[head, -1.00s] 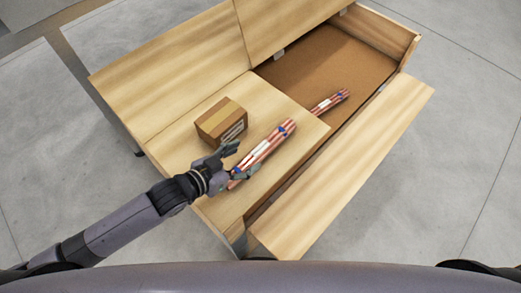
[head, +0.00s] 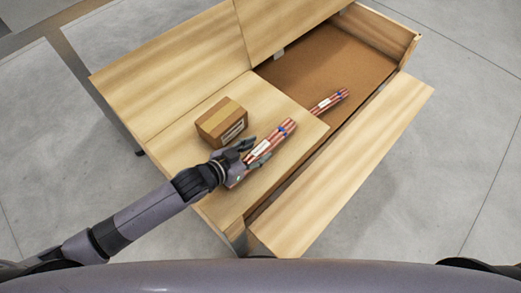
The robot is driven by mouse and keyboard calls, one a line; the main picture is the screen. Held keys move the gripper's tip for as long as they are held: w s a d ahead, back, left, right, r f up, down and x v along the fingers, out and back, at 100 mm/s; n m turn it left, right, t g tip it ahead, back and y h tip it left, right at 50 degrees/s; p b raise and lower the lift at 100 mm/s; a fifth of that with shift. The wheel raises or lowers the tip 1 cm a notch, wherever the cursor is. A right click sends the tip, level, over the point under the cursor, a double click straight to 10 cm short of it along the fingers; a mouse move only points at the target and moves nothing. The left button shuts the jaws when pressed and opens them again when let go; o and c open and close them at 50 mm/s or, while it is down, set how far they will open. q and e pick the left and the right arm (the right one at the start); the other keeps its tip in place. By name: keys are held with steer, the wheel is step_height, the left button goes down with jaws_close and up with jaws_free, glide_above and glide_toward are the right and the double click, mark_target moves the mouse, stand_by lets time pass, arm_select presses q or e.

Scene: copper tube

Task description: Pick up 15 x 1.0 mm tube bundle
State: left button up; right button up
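Two bundles of copper tubes with white labels and blue bands are in the head view. One tube bundle (head: 283,132) lies slanted on the wooden top. The other bundle (head: 328,102) lies farther back, partly in the open compartment beyond the top's edge. I cannot read the labels, so I cannot tell which is 15 x 1.0 mm. The gripper hides part of that bundle; contact is unclear. My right gripper is out of view.
A cardboard box (head: 222,123) stands on the top, close to the left of my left gripper. The back left of the top is clear.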

arm_select(q)
jaws_close()
stand_by(0.3)
steer(key=shift+r, duration=0.1)
steer(key=shift+r, duration=0.1)
